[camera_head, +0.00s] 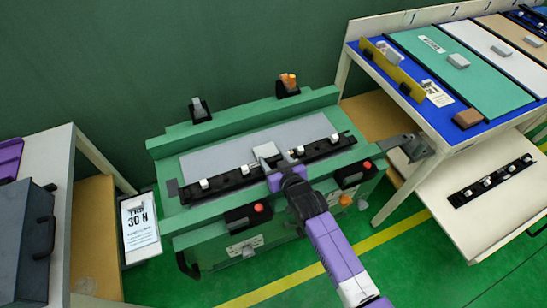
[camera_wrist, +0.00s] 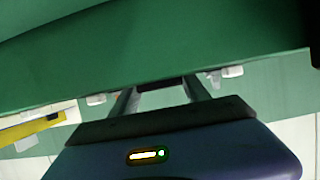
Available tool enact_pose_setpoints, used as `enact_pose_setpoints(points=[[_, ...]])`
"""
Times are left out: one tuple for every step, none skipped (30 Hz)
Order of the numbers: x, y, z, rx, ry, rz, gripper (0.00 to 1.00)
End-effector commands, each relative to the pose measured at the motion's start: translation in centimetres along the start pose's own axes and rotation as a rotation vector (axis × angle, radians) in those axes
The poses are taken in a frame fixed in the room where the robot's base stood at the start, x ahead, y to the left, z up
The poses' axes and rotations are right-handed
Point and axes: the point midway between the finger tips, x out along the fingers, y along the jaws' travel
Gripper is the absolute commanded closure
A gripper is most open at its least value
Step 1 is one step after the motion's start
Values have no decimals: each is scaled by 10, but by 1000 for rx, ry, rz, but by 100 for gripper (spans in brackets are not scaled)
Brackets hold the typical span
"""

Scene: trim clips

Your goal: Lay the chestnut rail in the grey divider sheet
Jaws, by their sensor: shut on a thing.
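The grey divider sheet (camera_head: 222,155) lies flat in the top of the green bench fixture (camera_head: 165,146). A long dark rail (camera_head: 226,179) with several white clips lies across the front part of the sheet; it looks nearly black, so I cannot confirm chestnut. My gripper (camera_head: 266,153) is at the rail's middle, shut on it. In the wrist view, a dark piece (camera_wrist: 160,86) shows between the fingers, with white clips (camera_wrist: 95,99) to either side. The fingers hide the rail's middle, and I cannot tell whether its underside touches the sheet.
A similar dark rail (camera_head: 490,182) lies on the pale shelf at right, below a blue-topped table (camera_head: 415,92) with coloured panels. A dark toolbox (camera_head: 25,240) stands at left. Green floor is free in front.

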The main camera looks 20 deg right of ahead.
Motion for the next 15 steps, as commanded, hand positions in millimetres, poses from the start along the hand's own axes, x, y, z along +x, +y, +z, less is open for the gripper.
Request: enact_pose_setpoints(points=[[1,0,0,0,3,0,100],[1,0,0,0,3,0,100],[1,0,0,0,3,0,100],[1,0,0,0,3,0,100],[1,0,-1,0,3,0,100],[1,0,-1,0,3,0,100],[0,0,-1,0,3,0,100],[0,0,-1,0,3,0,100],[0,0,-1,0,3,0,40],[0,0,-1,0,3,0,34],[0,0,0,0,3,0,28],[0,0,0,0,2,0,20],[0,0,0,0,2,0,20],[0,0,0,0,2,0,20],[0,0,0,0,2,0,20]])
